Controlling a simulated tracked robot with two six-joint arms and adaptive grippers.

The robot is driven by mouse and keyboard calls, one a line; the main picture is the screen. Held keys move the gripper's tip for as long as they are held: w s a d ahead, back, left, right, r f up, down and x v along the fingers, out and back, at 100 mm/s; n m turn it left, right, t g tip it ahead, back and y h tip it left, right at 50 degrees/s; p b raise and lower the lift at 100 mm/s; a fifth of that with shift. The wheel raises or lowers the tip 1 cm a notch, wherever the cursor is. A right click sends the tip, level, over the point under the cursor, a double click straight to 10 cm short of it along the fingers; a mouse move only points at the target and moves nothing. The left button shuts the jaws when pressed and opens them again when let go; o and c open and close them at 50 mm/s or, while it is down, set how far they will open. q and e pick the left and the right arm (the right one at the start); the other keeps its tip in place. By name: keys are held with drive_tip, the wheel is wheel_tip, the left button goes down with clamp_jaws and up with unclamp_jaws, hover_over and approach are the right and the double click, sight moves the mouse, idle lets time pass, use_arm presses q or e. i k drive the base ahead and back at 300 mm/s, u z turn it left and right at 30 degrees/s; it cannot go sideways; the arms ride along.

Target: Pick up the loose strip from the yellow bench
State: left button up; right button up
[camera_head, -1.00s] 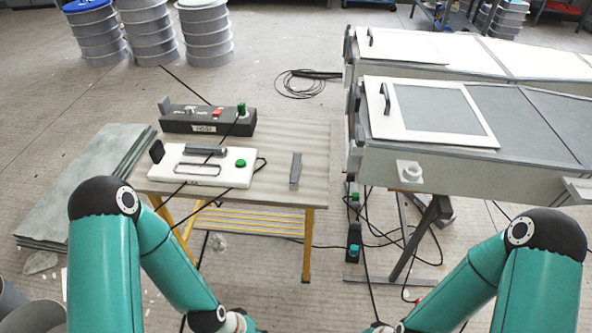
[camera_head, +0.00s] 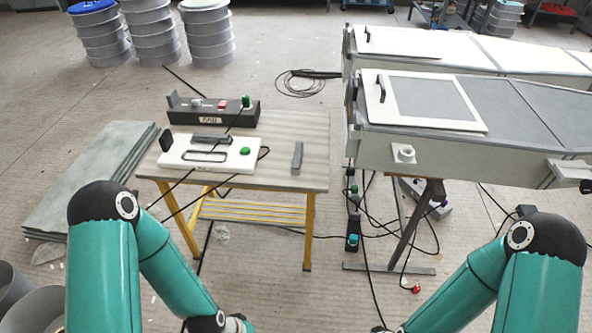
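A small grey strip (camera_head: 297,157) lies alone on the right part of the bench top. The bench (camera_head: 318,135) has a pale top and yellow legs and stands ahead of me, a little left of centre. Nothing touches the strip, and it is fully in view. My two arms reach in from the lower left and lower right, short of the bench. Both grippers are below the bottom edge of the picture, so I cannot see their fingers.
A white panel with a green button (camera_head: 176,154) and a black control box (camera_head: 183,114) sit on the bench, trailing cables. Grey slabs (camera_head: 85,180) lie on the floor at left.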

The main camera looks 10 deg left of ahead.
sight(298, 153)
drive_tip(key=k, duration=1)
drive_tip(key=u, duration=0.4)
drive_tip(key=i, duration=0.95)
drive_tip(key=u, duration=0.5)
drive_tip(key=i, duration=1.1)
drive_tip(key=z, duration=0.45)
